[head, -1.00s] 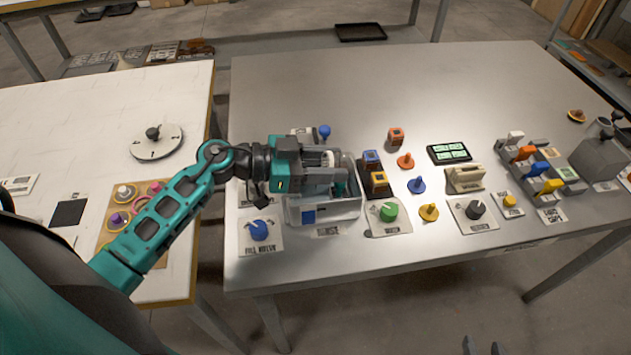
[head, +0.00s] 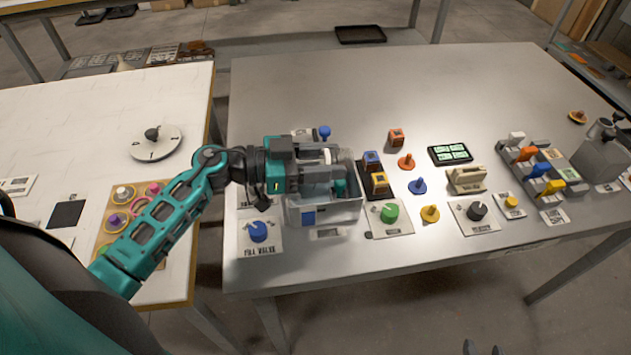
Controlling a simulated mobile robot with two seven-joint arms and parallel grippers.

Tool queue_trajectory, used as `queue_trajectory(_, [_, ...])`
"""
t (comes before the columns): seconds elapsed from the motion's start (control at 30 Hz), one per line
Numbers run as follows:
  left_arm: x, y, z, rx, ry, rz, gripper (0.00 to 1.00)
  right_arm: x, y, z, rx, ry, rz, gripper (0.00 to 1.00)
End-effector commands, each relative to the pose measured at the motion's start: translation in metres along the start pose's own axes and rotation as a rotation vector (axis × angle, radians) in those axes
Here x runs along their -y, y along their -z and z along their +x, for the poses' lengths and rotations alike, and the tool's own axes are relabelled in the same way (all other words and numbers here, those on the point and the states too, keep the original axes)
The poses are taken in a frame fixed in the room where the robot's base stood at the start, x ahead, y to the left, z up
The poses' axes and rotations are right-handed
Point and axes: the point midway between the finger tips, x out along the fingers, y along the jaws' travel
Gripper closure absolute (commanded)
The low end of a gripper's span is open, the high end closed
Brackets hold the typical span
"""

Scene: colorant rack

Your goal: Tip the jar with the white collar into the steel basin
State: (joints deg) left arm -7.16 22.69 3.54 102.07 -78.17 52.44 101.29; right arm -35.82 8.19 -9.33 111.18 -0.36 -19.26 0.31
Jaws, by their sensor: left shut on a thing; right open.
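My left gripper (head: 338,171) is shut over the box-like steel basin (head: 330,216), which has a blue patch on its front. A white ring-like part (head: 327,157), apparently the collar of the held jar, shows at the fingers. The rest of the jar is mostly hidden by the gripper, so its tilt cannot be told. A small teal part (head: 340,188) shows below the fingers, inside the basin's outline.
A blue fill valve knob (head: 258,231) stands left of the basin. Right of it are blue-and-brown blocks (head: 376,181), a green knob (head: 389,212) and several coloured pegs. A rack with coloured levers (head: 538,168) stands further right. The table's back is clear.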

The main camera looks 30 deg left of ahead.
Motion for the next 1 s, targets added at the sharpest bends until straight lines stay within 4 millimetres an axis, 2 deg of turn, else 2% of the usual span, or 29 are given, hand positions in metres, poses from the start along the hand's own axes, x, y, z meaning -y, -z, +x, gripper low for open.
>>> queue_trajectory(0.73, [0.000, 0.008, -0.002, -0.079, 0.000, -0.001, 0.86, 0.000, -0.003, 0.002, 0.000, 0.000, 0.000, 0.57])
queue_trajectory(1.0, [0.000, 0.022, -0.004, -0.107, 0.000, -0.001, 0.86, 0.000, 0.005, -0.003, 0.000, 0.000, 0.000, 0.57])
